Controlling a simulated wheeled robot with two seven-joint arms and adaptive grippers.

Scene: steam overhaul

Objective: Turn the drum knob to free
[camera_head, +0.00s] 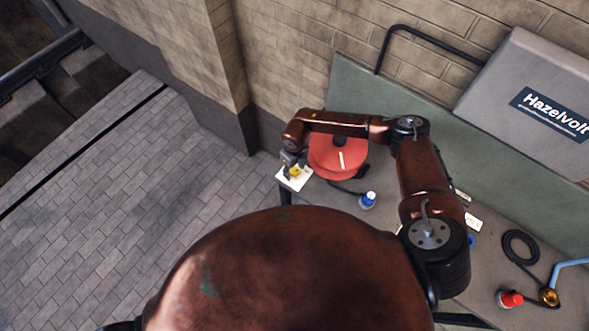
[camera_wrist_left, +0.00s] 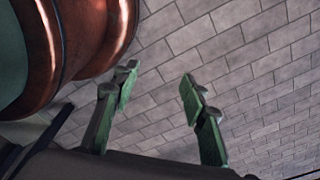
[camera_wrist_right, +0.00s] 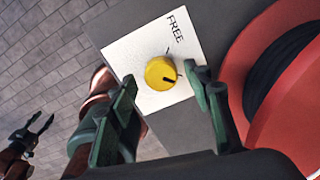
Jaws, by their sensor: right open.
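The yellow drum knob (camera_wrist_right: 158,70) sits on a white plate (camera_wrist_right: 128,45) marked FREE. Its dark pointer line faces the lower right in the right wrist view, away from the word. My right gripper (camera_wrist_right: 165,84) is open, with its fingers reaching toward the knob from either side; I cannot tell whether they touch it. In the head view, the right gripper (camera_head: 293,160) is over the plate (camera_head: 287,183) and partly covers the knob (camera_head: 296,171). The red drum (camera_head: 328,160) is beside the plate. My left gripper (camera_wrist_left: 158,82) is open and empty above the paving.
The plate is at the near-left end of a grey bench (camera_head: 340,205) against a brick wall. A blue-topped connector (camera_head: 368,200) lies near the drum. A red connector (camera_head: 509,299) and black cable (camera_head: 520,246) lie at right. The paved floor at left is clear.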

